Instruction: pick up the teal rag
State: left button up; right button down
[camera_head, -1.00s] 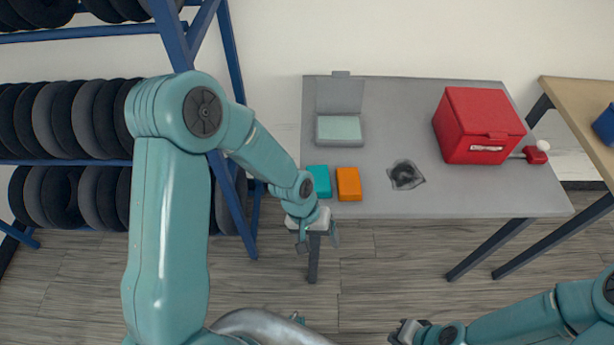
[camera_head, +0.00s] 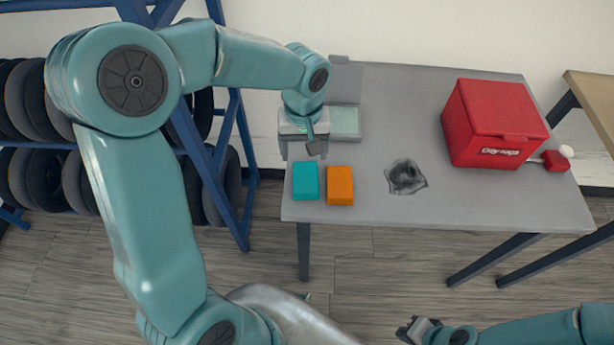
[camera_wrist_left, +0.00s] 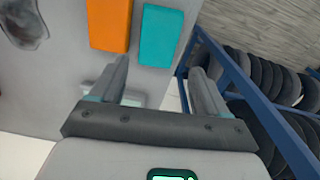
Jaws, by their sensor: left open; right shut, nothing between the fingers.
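The teal rag (camera_head: 305,181) lies folded flat at the front left corner of the grey table (camera_head: 450,205). It also shows in the left wrist view (camera_wrist_left: 161,36), beyond the fingertips. My left gripper (camera_head: 301,150) is open and empty, above the table's left side and behind the rag in the head view. It also shows in the left wrist view (camera_wrist_left: 163,75), with a gap between the fingers. My right gripper (camera_head: 405,329) is shut and empty, low in front of the table.
An orange folded cloth (camera_head: 340,185) lies close to the rag's right. A grey open case (camera_head: 345,122) is partly hidden behind my left gripper. A dark crumpled patch (camera_head: 405,177) and a red box (camera_head: 495,125) are further right. A blue tire rack (camera_head: 232,110) stands left of the table.

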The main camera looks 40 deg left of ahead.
pick_arm(q)
send_over(306, 177)
jog(key=f, duration=0.4)
jog(key=shift+w+f, duration=0.2)
jog(key=shift+f, duration=0.1)
jog(key=shift+s+f, duration=0.15)
notch_tip(306, 177, down, 5)
jog(key=shift+f, duration=0.1)
jog(key=shift+s+a, duration=0.1)
jog(key=c, duration=0.7)
